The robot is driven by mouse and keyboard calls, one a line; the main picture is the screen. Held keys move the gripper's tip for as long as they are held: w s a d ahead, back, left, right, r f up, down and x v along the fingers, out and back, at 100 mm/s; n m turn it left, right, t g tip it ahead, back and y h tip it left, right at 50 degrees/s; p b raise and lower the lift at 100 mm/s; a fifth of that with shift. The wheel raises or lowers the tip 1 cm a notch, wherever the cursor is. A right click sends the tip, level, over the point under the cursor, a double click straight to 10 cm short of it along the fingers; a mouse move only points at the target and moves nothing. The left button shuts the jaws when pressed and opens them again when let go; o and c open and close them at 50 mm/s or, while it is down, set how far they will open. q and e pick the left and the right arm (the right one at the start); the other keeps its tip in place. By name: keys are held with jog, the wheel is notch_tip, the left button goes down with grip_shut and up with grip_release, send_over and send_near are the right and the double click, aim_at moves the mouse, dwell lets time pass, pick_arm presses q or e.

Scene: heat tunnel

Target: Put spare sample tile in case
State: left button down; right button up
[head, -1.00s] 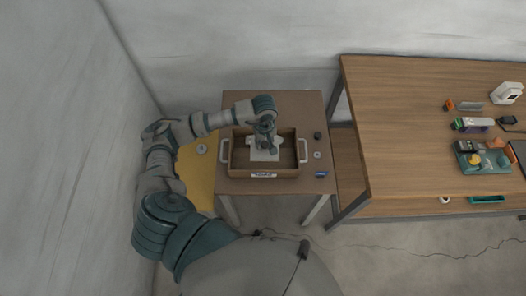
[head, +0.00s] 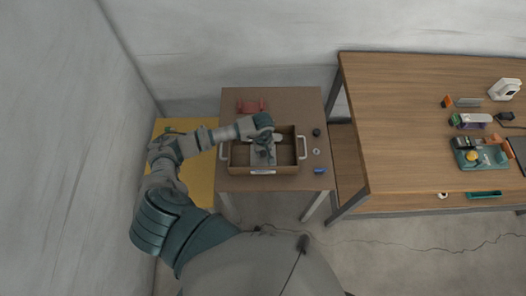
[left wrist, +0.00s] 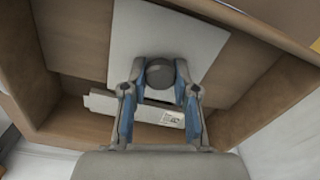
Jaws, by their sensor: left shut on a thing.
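The case (head: 237,170) is an open wooden box with white handles on the small table. My left gripper (head: 263,150) reaches down inside it. In the left wrist view, my left gripper (left wrist: 160,75) is shut on a dark grey round knob (left wrist: 160,72). A larger pale flat sheet (left wrist: 140,30) lies beyond, in the case. I cannot tell whether the tile touches the case floor. My right gripper is out of view.
A red part (head: 252,106) lies behind the case. A dark knob (head: 316,132), a ring (head: 316,152) and a blue item (head: 320,171) lie right of it. A bigger wooden table (head: 400,130) with several tools stands at right. A wall is close at left.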

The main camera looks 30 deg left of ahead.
aim_at(263, 152)
pick_arm(q)
jog(key=c, duration=0.9)
grip_release()
notch_tip(263, 152, up, 12)
jog(key=shift+r+b, duration=0.1)
jog(key=shift+b, duration=0.35)
